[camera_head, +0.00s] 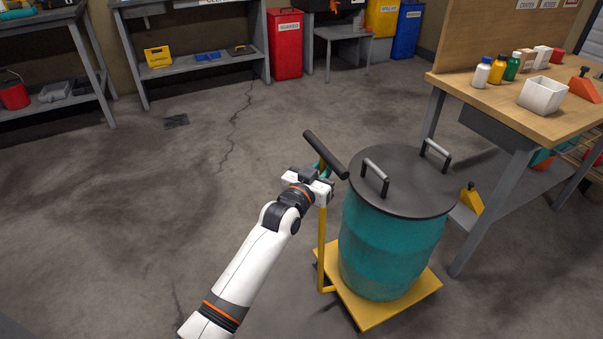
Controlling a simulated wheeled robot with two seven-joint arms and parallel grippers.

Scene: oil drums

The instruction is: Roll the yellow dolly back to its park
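The yellow dolly (428,288) stands on the concrete floor at the lower right, with a yellow post (322,245) on its left side and a black handle bar (326,154) on top. A teal drum (388,252) with a dark lid (408,190) and two grey lid handles stands upright on it. My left gripper (319,171) is at the middle of the handle bar, close against it. The bar and my wrist partly hide its fingers, so whether they are closed on the bar is unclear. My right gripper is out of view. No marked park spot is clearly seen.
A wooden workbench (492,102) with bottles and a white bin (542,95) stands close to the drum's right. Shelves, a red bin (285,45) and a low grey table (343,35) line the back.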

